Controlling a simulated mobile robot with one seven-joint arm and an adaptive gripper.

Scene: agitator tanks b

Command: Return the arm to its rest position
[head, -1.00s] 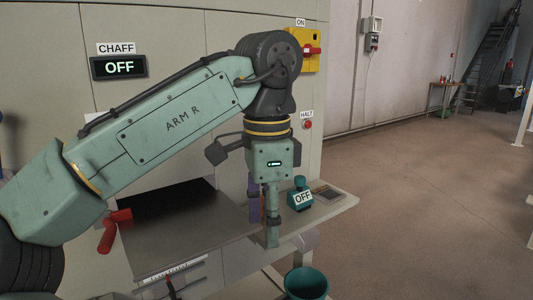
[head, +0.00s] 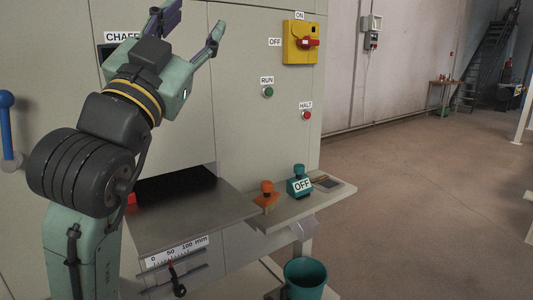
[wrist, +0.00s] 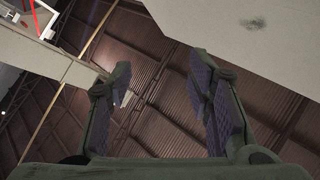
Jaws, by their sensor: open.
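My green arm rises at the left of the head view, folded upward in front of the cabinet. My gripper (head: 195,28) is raised high, its two fingers spread apart and pointing up. In the wrist view my gripper (wrist: 160,105) shows both purple-padded fingers wide apart with nothing between them. Behind them are the roof and a pale panel edge. The arm hides part of the CHAFF sign (head: 121,37) and its display.
The bench (head: 190,225) holds an orange knob (head: 266,197) and a teal device marked OFF (head: 300,184). A yellow switch box (head: 300,42) and RUN (head: 268,92) and HALT (head: 306,115) buttons are on the cabinet. A teal bucket (head: 305,280) stands below. The floor at right is clear.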

